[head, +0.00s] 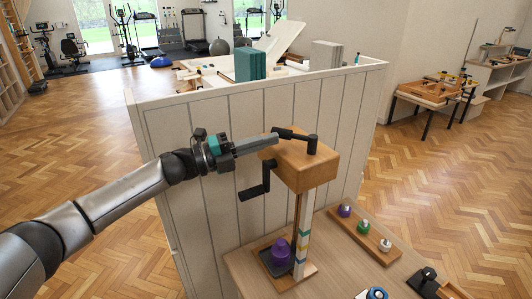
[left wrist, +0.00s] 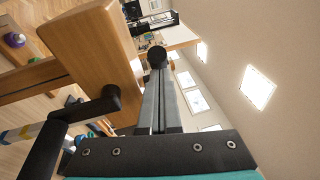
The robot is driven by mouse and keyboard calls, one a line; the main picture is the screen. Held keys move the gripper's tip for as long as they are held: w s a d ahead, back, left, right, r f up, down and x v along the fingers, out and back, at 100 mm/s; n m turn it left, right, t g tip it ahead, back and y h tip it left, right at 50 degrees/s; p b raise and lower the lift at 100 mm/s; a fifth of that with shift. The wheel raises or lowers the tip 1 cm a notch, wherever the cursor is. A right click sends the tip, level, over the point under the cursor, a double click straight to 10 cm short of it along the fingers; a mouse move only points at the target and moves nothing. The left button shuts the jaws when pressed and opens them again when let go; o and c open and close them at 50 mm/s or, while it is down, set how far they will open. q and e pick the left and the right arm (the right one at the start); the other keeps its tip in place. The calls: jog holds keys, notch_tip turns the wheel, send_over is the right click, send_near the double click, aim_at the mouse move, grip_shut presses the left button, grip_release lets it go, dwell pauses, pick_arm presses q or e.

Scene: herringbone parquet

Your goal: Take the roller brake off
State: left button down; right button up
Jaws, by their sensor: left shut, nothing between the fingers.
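A wooden block (head: 318,169) sits on top of an upright post (head: 303,232) with coloured bands. A black lever (head: 296,136), which looks like the roller brake, lies across the top of the block. A black crank handle (head: 254,190) hangs on the block's left side. My left gripper (head: 276,137) is shut and empty, its tips at the lever's left end. In the left wrist view, the lever's round black end (left wrist: 156,56) shows just at the fingertips (left wrist: 157,72), with the block (left wrist: 92,45) to the left. Whether they touch, I cannot tell. My right gripper is out of view.
A purple weight (head: 281,252) stands in a black tray at the post's foot. A wooden strip (head: 362,236) with several coloured knobbed pieces lies to the right on the table (head: 238,262). A pale panelled partition (head: 220,110) stands close behind.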

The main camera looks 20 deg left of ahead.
pick_arm(q)
jog(key=shift+w+a+b, duration=0.25)
jog(key=shift+w+b, duration=0.75)
jog(key=shift+w, duration=0.25)
jog(key=shift+r, duration=0.1)
